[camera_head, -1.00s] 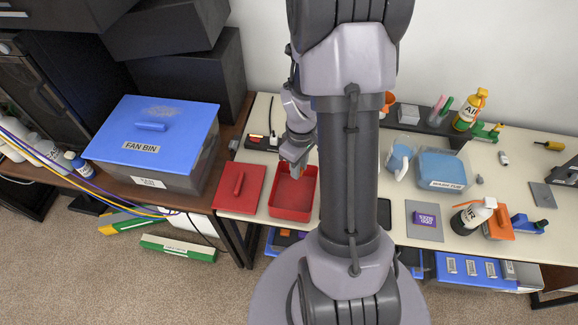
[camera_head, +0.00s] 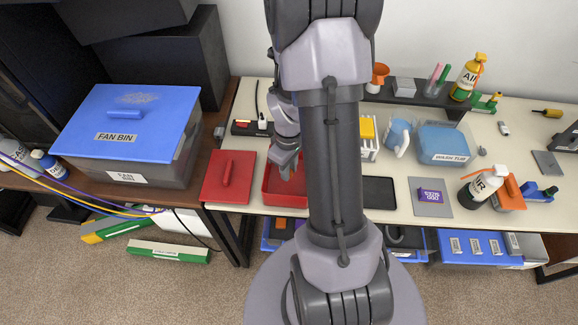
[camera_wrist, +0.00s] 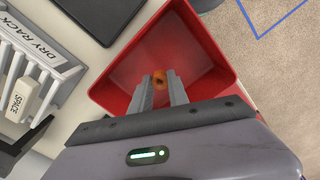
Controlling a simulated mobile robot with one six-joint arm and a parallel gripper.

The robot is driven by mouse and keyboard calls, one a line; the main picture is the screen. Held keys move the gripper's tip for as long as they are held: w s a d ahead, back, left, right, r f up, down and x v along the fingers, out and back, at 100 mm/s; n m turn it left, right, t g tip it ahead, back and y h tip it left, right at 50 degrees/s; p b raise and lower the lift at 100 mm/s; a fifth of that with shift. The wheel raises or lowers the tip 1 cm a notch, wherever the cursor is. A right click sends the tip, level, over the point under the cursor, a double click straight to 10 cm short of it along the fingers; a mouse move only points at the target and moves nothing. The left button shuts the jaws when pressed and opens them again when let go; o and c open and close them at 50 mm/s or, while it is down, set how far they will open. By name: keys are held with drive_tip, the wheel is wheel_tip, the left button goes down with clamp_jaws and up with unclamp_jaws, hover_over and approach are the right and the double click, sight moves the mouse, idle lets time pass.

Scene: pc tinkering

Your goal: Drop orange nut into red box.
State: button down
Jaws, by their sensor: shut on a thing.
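The open red box (camera_wrist: 206,50) fills the middle of the wrist view. In the head view the red box (camera_head: 270,192) stands near the table's front edge, partly hidden by my arm. My gripper (camera_wrist: 159,84) is over the box's inside, its fingers pointing down into it. In the head view my gripper (camera_head: 286,166) is at the box's back part; the nut cannot be made out there.
A red lid (camera_head: 226,178) lies left of the box. A white dry rack (camera_wrist: 40,55) and a dark flat pad (camera_head: 379,191) are right of my arm in the head view. The blue-lidded fan bin (camera_head: 125,125) stands on the brown table at left.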

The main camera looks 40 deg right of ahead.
sight(289, 182)
drive_tip(key=shift+f+b, duration=0.3)
drive_tip(key=shift+f, duration=0.45)
drive_tip(key=shift+r, duration=0.1)
drive_tip(key=c, duration=1.2)
unclamp_jaws()
drive_tip(key=shift+r, duration=0.1)
wheel_tip(289, 182, up, 8)
drive_tip(key=p, duration=0.6)
drive_tip(key=shift+p, duration=0.4)
